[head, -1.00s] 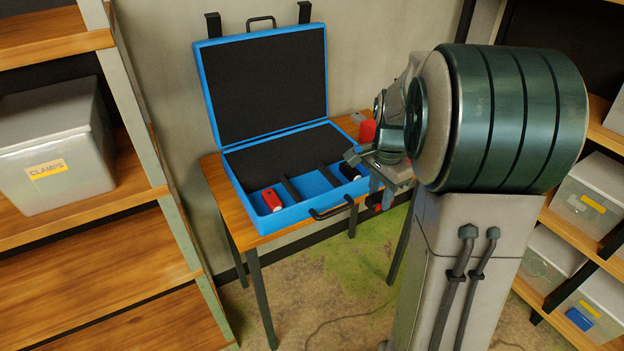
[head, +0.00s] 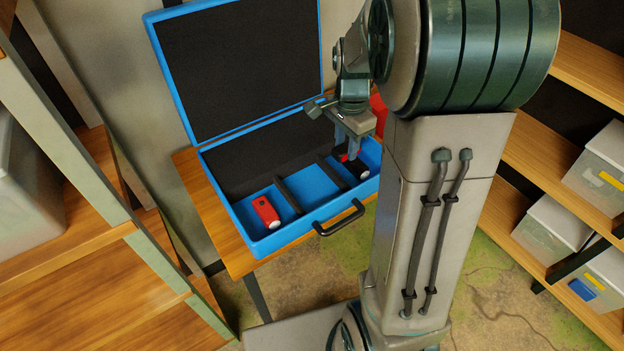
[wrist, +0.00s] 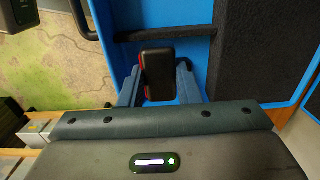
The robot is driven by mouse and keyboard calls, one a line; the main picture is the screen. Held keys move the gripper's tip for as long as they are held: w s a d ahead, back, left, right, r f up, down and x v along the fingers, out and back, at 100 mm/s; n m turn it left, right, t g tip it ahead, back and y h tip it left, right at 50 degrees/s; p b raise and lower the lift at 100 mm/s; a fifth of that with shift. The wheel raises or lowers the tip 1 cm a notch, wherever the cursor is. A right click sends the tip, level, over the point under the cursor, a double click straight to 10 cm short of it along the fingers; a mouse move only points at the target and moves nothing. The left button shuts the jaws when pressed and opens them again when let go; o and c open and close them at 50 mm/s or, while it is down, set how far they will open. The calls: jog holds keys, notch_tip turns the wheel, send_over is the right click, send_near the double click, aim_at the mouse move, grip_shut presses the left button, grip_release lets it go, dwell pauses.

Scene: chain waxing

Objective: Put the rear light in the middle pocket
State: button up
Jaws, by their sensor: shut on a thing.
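The rear light is a small black block with red edges (wrist: 157,75), held between the fingers of my gripper (wrist: 157,88) in the wrist view. In the head view my gripper (head: 351,146) is over the right part of the open blue case (head: 292,236), with a bit of red showing at its fingertips. The middle pocket (head: 315,184) lies between two dark dividers, left of my gripper, and looks empty. One divider (wrist: 165,33) shows just beyond the light in the wrist view. The light's exact height above the case floor is unclear.
A red item with a white end (head: 266,211) lies in the left pocket. A black item (head: 357,170) lies in the right pocket. The case handle (head: 340,219) sticks out in front. The raised lid (head: 240,65) stands behind. A red object (head: 379,112) is partly hidden behind my arm.

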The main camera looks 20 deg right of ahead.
send_over(313, 192)
notch_tip(313, 192, down, 5)
jog(key=shift+d+r, duration=0.15)
jog(key=shift+f, duration=2.1)
jog(key=shift+f, duration=0.2)
jog(key=o, duration=1)
jog(key=shift+c, duration=0.2)
jog(key=shift+r, duration=0.1)
